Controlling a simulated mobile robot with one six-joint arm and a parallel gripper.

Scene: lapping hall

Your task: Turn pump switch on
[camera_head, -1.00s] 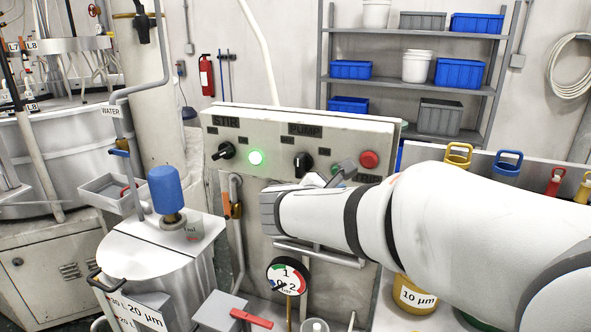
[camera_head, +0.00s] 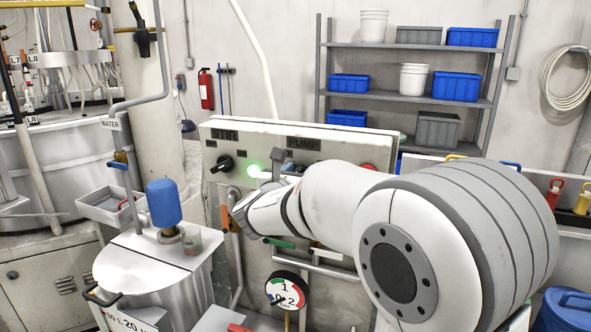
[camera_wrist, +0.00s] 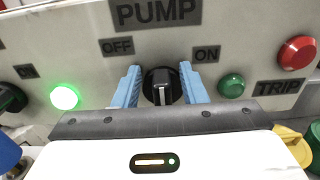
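The pump switch (camera_wrist: 162,88) is a round black knob with a raised grip under the PUMP label (camera_wrist: 158,12) in the wrist view. Its grip looks upright, between the OFF label (camera_wrist: 117,47) on the left and the ON label (camera_wrist: 206,54) on the right. My gripper (camera_wrist: 160,76) is open, with one blue finger on each side of the knob. I cannot tell whether the fingers touch it.
On the panel (camera_head: 228,133), the STIR knob (camera_head: 222,163) and a lit green lamp (camera_head: 254,169) sit to the left. A dark green button (camera_wrist: 232,86) and a red button (camera_wrist: 297,53) are close on the right. A pressure gauge (camera_head: 287,290) is below.

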